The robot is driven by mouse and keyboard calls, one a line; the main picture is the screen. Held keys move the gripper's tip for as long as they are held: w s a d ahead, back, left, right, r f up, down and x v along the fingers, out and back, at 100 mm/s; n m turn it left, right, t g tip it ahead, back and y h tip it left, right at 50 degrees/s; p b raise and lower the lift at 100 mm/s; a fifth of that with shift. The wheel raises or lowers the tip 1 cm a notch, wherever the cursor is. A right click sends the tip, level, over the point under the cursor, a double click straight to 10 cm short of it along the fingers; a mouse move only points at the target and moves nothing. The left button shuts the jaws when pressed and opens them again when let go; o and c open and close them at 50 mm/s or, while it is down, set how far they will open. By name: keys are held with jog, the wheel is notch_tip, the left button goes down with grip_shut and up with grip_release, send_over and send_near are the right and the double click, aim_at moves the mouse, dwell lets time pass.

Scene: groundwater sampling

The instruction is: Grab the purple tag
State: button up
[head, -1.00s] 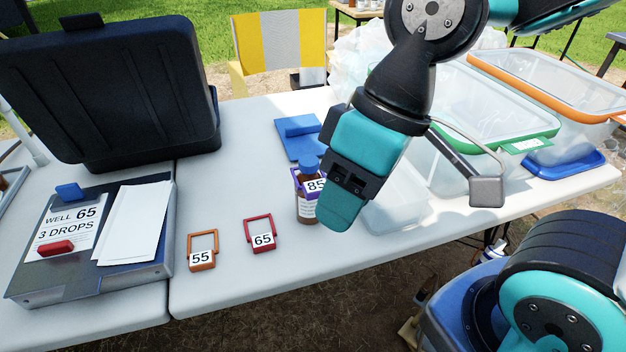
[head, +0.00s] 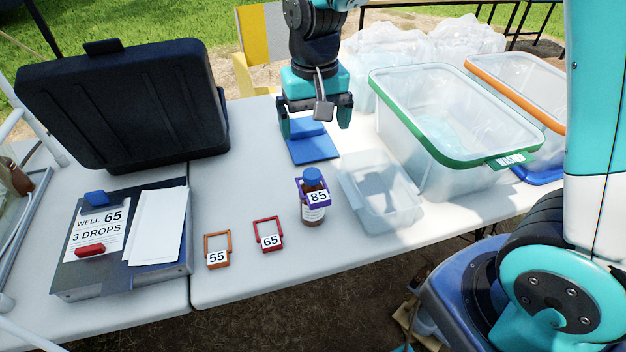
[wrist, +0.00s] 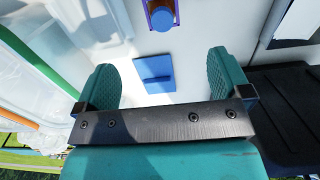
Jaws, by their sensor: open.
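In the wrist view the purple tag (wrist: 149,14) shows at the top edge, around the blue cap (wrist: 162,18), partly cut off. My gripper (head: 315,118) is open and empty, behind the bottle and above the blue pad. In the wrist view its two teal fingers (wrist: 162,85) are spread wide, with the blue pad between them and the tag beyond them.
A green-rimmed bin (head: 395,120) is behind that. A black case (head: 120,110) stands at left.

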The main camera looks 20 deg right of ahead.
aim_at(314, 178)
notch_tip(314, 178, down, 16)
jog(key=shift+r+p, duration=0.2)
jog(key=shift+p, duration=0.35)
jog(key=shift+c, duration=0.3)
jog(key=c, duration=0.9)
